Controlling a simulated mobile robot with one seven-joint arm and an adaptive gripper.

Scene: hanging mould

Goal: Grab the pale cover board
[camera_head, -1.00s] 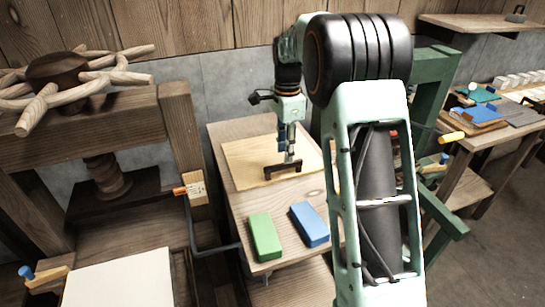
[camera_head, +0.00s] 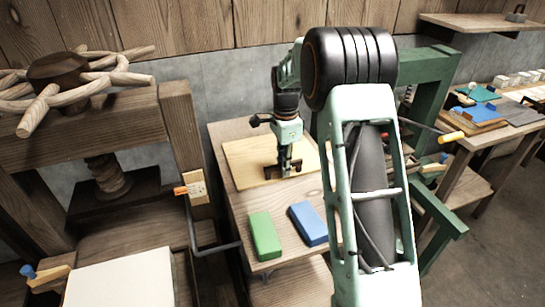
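The pale cover board (camera_head: 243,160) lies flat on the wooden table in the middle of the view. A dark brown handle (camera_head: 270,172) stands on it, toward its front right. My gripper (camera_head: 285,170) points down at this handle, its fingertips level with it and overlapping it in the picture. The fingers are small and dark against the handle, so I cannot tell if they are apart or closed on it. The board appears to rest on the table.
A green block (camera_head: 265,235) and a blue block (camera_head: 308,224) lie on the table in front of the board. A wooden press (camera_head: 180,130) stands at the left, with a pale panel (camera_head: 120,280) below it. A green frame (camera_head: 430,85) stands at the right behind my arm.

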